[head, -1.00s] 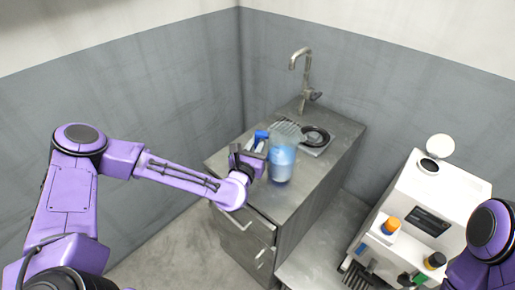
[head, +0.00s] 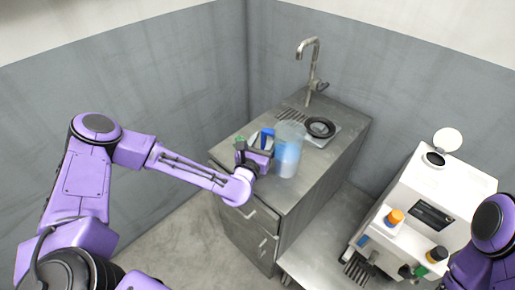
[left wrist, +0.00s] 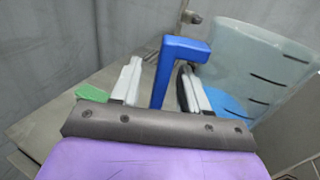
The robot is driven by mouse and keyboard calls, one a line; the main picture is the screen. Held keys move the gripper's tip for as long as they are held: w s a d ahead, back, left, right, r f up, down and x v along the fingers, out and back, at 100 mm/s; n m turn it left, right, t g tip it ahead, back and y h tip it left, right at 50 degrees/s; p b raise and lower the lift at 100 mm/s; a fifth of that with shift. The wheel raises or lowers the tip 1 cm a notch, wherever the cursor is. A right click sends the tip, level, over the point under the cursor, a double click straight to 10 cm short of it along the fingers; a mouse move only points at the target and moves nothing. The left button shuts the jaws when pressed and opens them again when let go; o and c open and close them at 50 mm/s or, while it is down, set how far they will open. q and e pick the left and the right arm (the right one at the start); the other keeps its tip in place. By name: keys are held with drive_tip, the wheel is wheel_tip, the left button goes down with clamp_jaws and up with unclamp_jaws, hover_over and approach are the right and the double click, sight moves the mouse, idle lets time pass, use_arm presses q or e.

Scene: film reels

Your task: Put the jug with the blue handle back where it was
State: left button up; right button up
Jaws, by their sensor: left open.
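The jug (head: 288,157) is clear with a bluish lower part and stands upright on the grey counter, in front of the sink. Its blue handle (head: 267,134) is on the left side, facing my left gripper. My left gripper (head: 256,145) is at the handle. In the left wrist view the blue handle (left wrist: 182,52) stands between the two open fingers (left wrist: 160,88), and the clear jug wall (left wrist: 262,55) fills the right side. The right finger is between the handle and the jug wall. I cannot tell if either finger touches. My right gripper is out of view.
The counter (head: 238,153) has a sink with a tap (head: 314,68) behind the jug and a dark round reel (head: 320,127) to the right. A white machine (head: 428,200) with bottles on it stands at the right. A small green piece (left wrist: 91,93) shows beside the left finger.

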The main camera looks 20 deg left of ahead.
use_arm(q)
drive_tip(key=s+b, duration=0.3)
drive_tip(key=s, duration=0.8)
drive_tip(key=shift+s+d, duration=0.25)
drive_tip(key=shift+s, duration=0.15)
